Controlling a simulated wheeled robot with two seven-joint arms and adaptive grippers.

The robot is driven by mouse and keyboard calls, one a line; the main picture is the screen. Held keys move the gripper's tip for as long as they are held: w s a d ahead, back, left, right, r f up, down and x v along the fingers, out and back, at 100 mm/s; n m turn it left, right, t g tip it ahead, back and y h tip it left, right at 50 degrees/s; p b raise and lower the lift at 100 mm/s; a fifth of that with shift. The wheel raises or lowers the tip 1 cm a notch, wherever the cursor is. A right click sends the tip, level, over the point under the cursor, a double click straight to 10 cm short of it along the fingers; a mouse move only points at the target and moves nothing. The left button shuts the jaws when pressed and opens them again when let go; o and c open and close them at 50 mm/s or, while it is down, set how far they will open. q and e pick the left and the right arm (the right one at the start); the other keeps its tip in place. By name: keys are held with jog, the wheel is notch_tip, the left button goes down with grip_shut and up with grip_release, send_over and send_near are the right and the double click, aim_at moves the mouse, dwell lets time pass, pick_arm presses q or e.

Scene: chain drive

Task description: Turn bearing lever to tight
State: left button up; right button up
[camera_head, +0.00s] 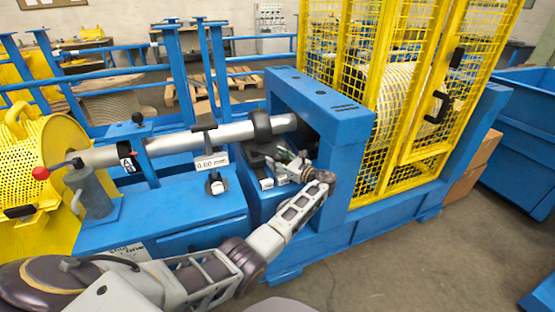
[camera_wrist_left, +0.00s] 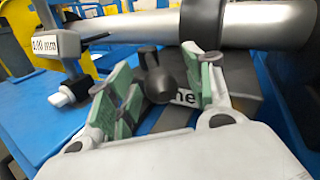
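The bearing lever shows as a black round knob (camera_wrist_left: 157,82) on a short stem in the left wrist view. It stands in front of the grey shaft, above a dark block with a partly hidden label. My left gripper (camera_head: 290,163) is at the bearing block beneath the shaft's right end. In the left wrist view its green-padded fingers (camera_wrist_left: 160,78) are spread on either side of the knob, with a visible gap. Its lower stem and part of the label are hidden. In the head view the gripper covers the lever. My right gripper is not in view.
The shaft (camera_head: 220,134) runs into a blue frame (camera_head: 325,105). A yellow mesh cage (camera_head: 420,100) stands at right.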

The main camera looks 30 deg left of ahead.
pick_arm(q)
jog(key=shift+d, duration=0.15)
jog(key=shift+s+d+f, duration=0.1)
jog(key=shift+s+d, duration=0.05)
jog(key=shift+d, duration=0.3)
jog(key=v, duration=1)
jog(key=shift+d, duration=0.4)
